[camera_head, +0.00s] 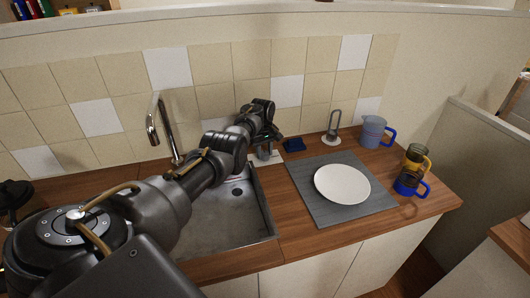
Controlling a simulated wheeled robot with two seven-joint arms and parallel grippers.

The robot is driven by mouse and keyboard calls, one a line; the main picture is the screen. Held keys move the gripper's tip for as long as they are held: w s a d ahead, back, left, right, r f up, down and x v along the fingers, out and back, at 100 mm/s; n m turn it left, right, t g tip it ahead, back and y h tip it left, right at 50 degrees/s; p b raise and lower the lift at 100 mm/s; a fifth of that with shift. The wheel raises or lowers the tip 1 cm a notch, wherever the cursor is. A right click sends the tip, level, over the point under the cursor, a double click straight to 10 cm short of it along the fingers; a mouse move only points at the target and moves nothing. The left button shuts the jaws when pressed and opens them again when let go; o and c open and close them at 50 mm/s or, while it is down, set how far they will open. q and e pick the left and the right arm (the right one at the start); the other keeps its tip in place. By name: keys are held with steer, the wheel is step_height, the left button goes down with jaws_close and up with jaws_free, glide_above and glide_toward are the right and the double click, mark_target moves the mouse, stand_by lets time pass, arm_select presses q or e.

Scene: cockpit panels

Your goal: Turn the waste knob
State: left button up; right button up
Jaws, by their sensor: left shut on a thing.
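My left arm reaches from the lower left across the sink. My left gripper (265,141) is at the sink's back right corner, shut on the waste knob (264,154), a small grey piece on a pale plate on the counter. The gripper hides most of the knob's top, so I cannot tell which way it is turned. The sink (225,225) is a grey metal basin with a dark drain, partly covered by my arm. My right gripper is out of view.
A tall metal faucet (165,128) stands behind the sink at left. To the right are a dark blue block (293,145), a grey mat (320,211) with a white plate (342,185), a blue jug (372,132) and two mugs. A tiled wall closes off the back.

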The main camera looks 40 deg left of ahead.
arm_select(q)
steer(key=shift+m, duration=0.3)
steer(key=m, duration=0.3)
steer(key=shift+a+f+m+b, duration=0.1)
steer(key=shift+m+b, duration=0.2)
steer(key=shift+b, duration=0.1)
steer(key=m+b, duration=0.1)
steer(key=m, duration=0.2)
steer(key=shift+s+f+m, duration=0.1)
steer(key=shift+m, duration=0.3)
steer(key=m+b, duration=0.3)
steer(key=m, duration=0.3)
steer(key=shift+g, duration=0.3)
steer(key=shift+m+b, duration=1.15)
steer(key=shift+m, duration=0.75)
steer(key=o, duration=1)
